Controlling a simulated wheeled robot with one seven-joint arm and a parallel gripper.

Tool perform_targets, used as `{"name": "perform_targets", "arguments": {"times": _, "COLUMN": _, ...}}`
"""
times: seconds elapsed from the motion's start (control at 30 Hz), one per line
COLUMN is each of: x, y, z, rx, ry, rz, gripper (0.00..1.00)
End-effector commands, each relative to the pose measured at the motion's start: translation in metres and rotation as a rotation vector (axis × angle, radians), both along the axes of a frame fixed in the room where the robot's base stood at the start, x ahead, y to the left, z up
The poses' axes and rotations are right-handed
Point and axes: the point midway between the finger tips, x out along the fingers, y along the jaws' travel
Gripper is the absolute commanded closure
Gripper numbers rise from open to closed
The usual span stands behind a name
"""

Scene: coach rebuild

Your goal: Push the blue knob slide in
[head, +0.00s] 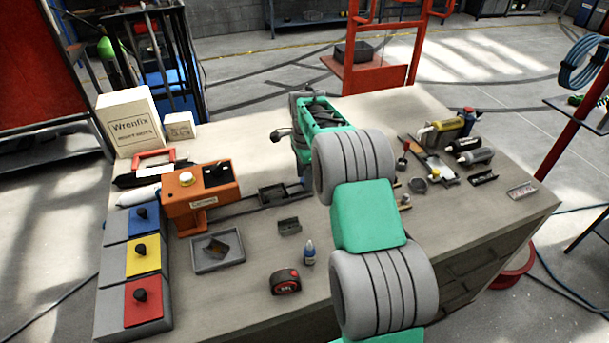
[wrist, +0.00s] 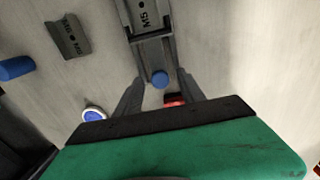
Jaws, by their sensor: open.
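The blue knob (wrist: 159,78) shows in the wrist view at the near end of a grey slide set in a dark channel. A tray-like part marked M5 (wrist: 148,18) lies farther along the channel. In the head view, the dark tray of this slide (head: 271,194) is on the bench, left of my arm. My gripper (wrist: 158,92) is open and empty, its dark fingers spread to both sides of the knob's line. I cannot tell whether anything touches the knob. In the head view my green hand hides the fingers.
A small dark bracket (head: 289,226), a blue bottle (head: 309,253) and a tape measure (head: 285,282) stand nearby. An orange device (head: 200,198) and a grey tray (head: 218,264) are left. A red object (wrist: 174,99) lies between my fingers' bases.

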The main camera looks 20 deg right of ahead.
Motion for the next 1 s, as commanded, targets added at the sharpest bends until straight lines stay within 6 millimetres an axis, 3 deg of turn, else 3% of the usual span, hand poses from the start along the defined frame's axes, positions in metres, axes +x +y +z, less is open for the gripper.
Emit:
{"name": "perform_targets", "arguments": {"times": 0.6, "x": 0.0000, "y": 0.0004, "z": 0.0004, "rx": 0.000, "ry": 0.000, "rz": 0.001, "gripper": 1.00}}
{"name": "perform_targets", "arguments": {"times": 1.0, "x": 0.0000, "y": 0.0005, "z": 0.0005, "rx": 0.000, "ry": 0.000, "rz": 0.001, "gripper": 1.00}}
